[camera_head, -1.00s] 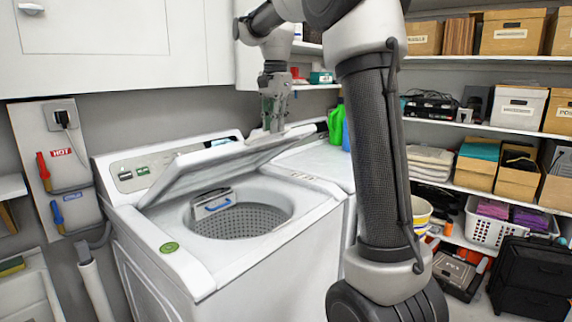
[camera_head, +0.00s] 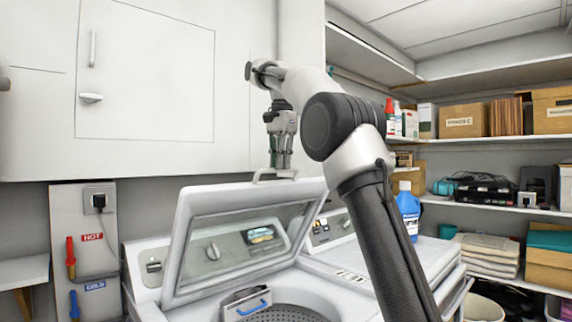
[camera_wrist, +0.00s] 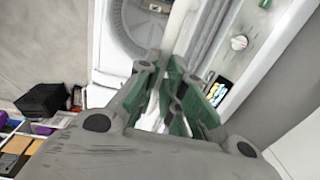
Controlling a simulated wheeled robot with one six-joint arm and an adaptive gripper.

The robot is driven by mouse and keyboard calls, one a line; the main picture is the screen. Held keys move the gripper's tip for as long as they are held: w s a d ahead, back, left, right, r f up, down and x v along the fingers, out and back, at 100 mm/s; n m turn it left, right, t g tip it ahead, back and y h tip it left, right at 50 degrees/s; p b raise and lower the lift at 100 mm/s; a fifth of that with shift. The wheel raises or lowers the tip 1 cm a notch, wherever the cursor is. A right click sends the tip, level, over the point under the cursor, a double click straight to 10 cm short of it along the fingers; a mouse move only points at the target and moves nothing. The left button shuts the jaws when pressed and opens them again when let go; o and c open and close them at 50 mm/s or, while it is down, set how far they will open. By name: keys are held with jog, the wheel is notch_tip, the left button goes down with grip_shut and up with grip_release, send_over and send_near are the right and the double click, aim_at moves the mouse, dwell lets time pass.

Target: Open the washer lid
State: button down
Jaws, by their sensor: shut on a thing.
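The white washer lid (camera_head: 215,199) stands steeply raised over the open tub. Its window shows the control panel behind it. A white handle (camera_head: 262,178) sits on the lid's upper edge. My gripper (camera_head: 281,166) comes down from above and is shut on this handle. In the wrist view my gripper's green-padded fingers (camera_wrist: 176,100) lie around a narrow white piece. The washer's drum (camera_head: 285,314) shows at the bottom of the head view, partly cut off by the frame edge.
White wall cabinets (camera_head: 145,75) hang above and behind the lid. Shelves with boxes (camera_head: 463,120) fill the right side. Hot and cold taps (camera_head: 70,258) are on the left wall.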

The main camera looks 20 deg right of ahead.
jog(key=shift+w+a+f, duration=0.2)
jog(key=shift+w+f, duration=0.1)
jog(key=shift+f, duration=0.15)
jog(key=shift+w+a+f, duration=0.2)
jog(key=shift+w+f, duration=0.05)
jog(key=shift+f, duration=0.15)
jog(key=c, duration=1.1)
grip_release()
jog(key=shift+w+f, duration=0.15)
jog(key=shift+w, duration=0.25)
jog(key=c, duration=0.4)
